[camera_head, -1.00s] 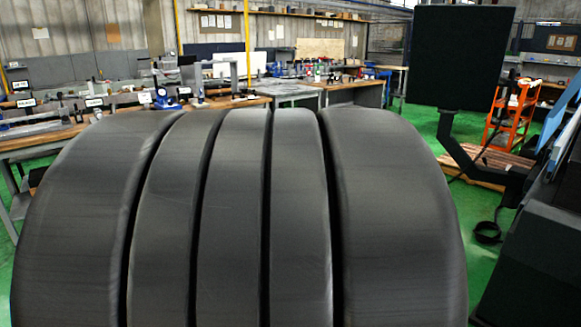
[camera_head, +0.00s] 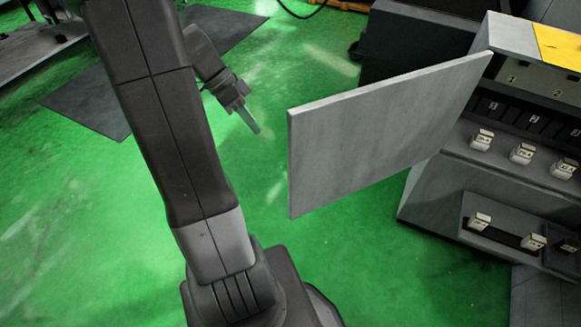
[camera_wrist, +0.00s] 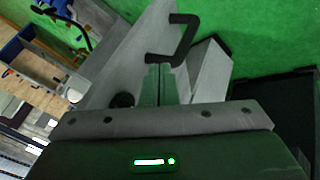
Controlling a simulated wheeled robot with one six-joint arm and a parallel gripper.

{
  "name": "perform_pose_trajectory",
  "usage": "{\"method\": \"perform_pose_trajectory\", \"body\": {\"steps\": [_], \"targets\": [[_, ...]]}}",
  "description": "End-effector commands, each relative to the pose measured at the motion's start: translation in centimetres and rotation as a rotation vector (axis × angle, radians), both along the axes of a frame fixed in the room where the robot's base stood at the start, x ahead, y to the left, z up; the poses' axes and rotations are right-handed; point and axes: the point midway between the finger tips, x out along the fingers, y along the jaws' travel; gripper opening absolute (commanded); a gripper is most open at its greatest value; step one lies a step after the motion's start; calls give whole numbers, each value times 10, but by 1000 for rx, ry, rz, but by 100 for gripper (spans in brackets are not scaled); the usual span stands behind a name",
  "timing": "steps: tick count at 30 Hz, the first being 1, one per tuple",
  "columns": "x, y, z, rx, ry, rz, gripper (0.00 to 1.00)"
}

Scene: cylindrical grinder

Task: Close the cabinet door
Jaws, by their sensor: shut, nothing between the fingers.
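The cabinet door (camera_head: 375,135) is a flat grey panel. It stands wide open, swung out from the grey cabinet (camera_head: 435,190) on the right in the head view. My gripper (camera_head: 253,124) is shut and empty, pointing down, to the left of the door with a gap between them in that view. In the wrist view, the grey door (camera_wrist: 120,55) carries a black bar handle (camera_wrist: 182,40). My closed fingertips (camera_wrist: 162,72) appear just below the handle; I cannot tell whether they touch it. No handle shows on the door face seen in the head view.
Inside the cabinet are shelves with slots and several small white blocks (camera_head: 482,140). A yellow panel (camera_head: 560,48) is on its top. A dark box-like body (camera_head: 415,45) stands behind the door. Green floor (camera_head: 90,220) is open at the left, with a dark mat (camera_head: 100,100).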

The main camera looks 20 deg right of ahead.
Motion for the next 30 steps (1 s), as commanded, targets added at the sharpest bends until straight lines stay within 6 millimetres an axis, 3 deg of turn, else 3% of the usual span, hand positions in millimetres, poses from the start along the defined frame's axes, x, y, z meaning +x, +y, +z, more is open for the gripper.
{"method": "perform_pose_trajectory", "body": {"steps": [8,19,24,30], "targets": [[-8,-10,-20,-16,-5,-22,0],[-44,-41,-83,-15,-2,-21,0],[-68,-42,-79,-14,-8,-20,0],[-81,-42,-80,-15,-6,-19,0]]}}
